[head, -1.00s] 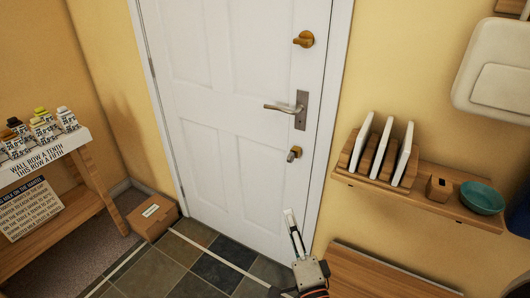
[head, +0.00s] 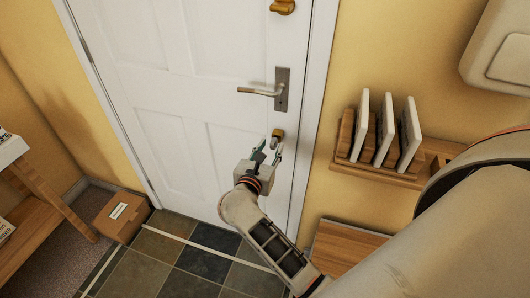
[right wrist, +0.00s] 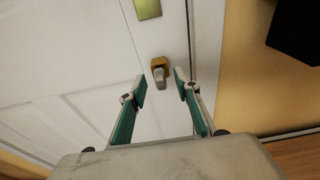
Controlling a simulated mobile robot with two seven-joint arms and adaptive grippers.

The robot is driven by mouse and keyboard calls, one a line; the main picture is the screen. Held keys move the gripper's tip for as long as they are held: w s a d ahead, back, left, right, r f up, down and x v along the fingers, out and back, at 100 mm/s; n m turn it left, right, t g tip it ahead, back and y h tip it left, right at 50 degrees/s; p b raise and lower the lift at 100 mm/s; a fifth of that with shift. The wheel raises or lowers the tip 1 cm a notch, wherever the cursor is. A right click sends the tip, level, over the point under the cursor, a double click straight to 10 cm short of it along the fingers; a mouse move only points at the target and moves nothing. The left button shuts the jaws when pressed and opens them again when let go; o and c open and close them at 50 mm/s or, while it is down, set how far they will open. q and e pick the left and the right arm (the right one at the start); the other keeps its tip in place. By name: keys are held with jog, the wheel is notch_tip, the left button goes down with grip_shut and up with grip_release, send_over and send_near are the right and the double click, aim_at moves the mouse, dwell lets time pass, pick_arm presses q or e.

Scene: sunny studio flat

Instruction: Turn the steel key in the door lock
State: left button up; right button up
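The white door (head: 165,125) is shut. Its lock (head: 278,134) is a small brass-coloured fitting below the lever handle (head: 265,90). The steel key (right wrist: 160,79) shows in the right wrist view as a grey, rounded piece sticking out of the lock (right wrist: 158,63). In the head view the key is small and hard to make out beside the fingers. My right gripper (head: 268,153) is open and empty just below the lock. In the right wrist view its fingertips (right wrist: 160,84) stand apart on either side of the key, with gaps on both sides. My left gripper is out of view.
A brass knob (head: 283,6) is higher on the door. A wall shelf (head: 380,173) with upright white panels (head: 384,128) is to the right. A cardboard box (head: 122,214) stands on the floor at left. The tiled floor before the door is clear.

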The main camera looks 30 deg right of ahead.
aim_at(272, 144)
jog(key=x, duration=0.3)
jog(key=shift+w, duration=0.1)
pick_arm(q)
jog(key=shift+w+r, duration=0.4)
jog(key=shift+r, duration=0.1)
pick_arm(e)
jog(key=shift+w+d, duration=0.2)
jog(key=shift+d, duration=0.1)
grip_shut()
